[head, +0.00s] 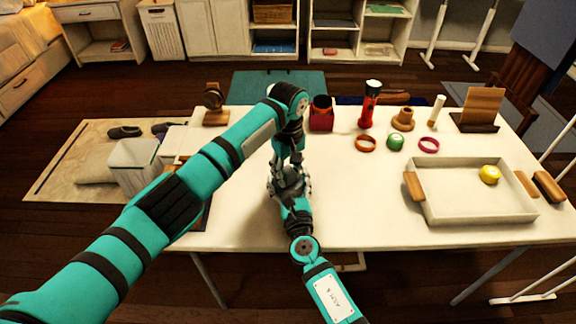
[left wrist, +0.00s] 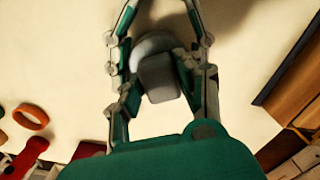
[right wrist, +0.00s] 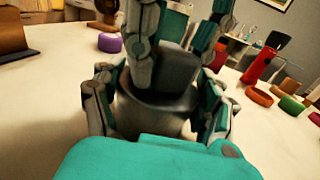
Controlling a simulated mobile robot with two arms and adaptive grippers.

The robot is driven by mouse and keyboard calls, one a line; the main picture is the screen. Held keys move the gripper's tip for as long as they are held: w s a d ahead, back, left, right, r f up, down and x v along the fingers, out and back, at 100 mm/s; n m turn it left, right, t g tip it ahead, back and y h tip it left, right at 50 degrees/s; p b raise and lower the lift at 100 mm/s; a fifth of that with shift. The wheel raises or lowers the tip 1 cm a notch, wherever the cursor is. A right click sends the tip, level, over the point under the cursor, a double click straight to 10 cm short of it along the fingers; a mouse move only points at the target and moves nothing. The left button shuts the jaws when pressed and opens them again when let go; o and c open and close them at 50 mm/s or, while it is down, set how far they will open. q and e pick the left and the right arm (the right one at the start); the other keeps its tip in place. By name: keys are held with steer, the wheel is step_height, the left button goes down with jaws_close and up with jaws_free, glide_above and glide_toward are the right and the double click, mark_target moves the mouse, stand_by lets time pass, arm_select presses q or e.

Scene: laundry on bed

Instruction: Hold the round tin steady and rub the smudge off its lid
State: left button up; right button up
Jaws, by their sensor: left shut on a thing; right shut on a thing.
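The round dark grey tin (right wrist: 158,108) stands on the white table in the right wrist view. My right gripper (head: 287,190) is shut around its sides. A dark grey block-like pad (right wrist: 172,70) sits over the lid, between the fingers of my left gripper (head: 289,167), which reaches down from above and is shut on it. The left wrist view shows the pad (left wrist: 160,84) and part of the rounded grey tin (left wrist: 152,43) behind it. I cannot see the smudge; the pad and fingers cover much of the lid. In the head view the grippers mostly hide the tin.
A white tray (head: 475,215) with a yellow round thing (head: 489,174) is at the right. The table front between grippers and tray is clear.

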mark_target(287, 189)
arm_select(q)
steer(key=shift+s, duration=1.6)
step_height(287, 189, up, 8)
arm_select(e)
steer(key=o, duration=1.2)
